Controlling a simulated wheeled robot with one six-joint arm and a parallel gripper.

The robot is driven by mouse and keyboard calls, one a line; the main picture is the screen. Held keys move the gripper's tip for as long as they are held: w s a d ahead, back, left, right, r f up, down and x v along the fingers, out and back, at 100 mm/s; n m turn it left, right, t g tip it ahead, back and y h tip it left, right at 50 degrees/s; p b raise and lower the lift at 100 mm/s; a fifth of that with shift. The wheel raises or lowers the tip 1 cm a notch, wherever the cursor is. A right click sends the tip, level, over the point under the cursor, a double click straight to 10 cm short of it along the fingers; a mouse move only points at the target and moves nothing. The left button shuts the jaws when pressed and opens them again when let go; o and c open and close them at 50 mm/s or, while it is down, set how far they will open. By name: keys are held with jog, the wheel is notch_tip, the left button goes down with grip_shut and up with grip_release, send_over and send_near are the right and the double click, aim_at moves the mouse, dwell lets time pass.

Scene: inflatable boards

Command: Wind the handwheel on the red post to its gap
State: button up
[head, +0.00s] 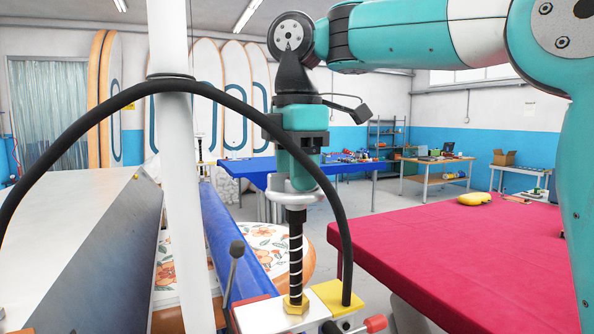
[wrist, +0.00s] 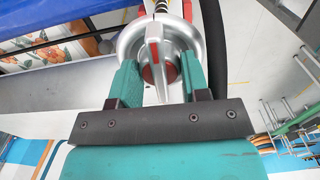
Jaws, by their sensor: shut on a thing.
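The silver handwheel (head: 291,196) sits on top of an upright dark post with pale rings (head: 296,250), which stands in a brass hex nut (head: 295,306). In the wrist view the handwheel (wrist: 130,42) is a round rim with a raised silver bar across it and a red centre. My gripper (head: 298,170) points down on the wheel from above. In the wrist view its teal fingers (wrist: 157,78) are shut on the wheel's bar, one on each side. A red mark (wrist: 187,10) shows at the far rim. I cannot make out the gap clearly.
A thick black hose (head: 235,97) arches in front of the arm, close to the post. A white pole (head: 180,200) stands left. A red-covered table (head: 460,255) is at right.

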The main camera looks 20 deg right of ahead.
jog(key=shift+f, duration=0.6)
jog(key=o, duration=0.9)
notch_tip(320, 180, up, 13)
jog(key=p, duration=1.2)
jog(key=shift+r+b, duration=0.55)
jog(key=shift+r, duration=2.25)
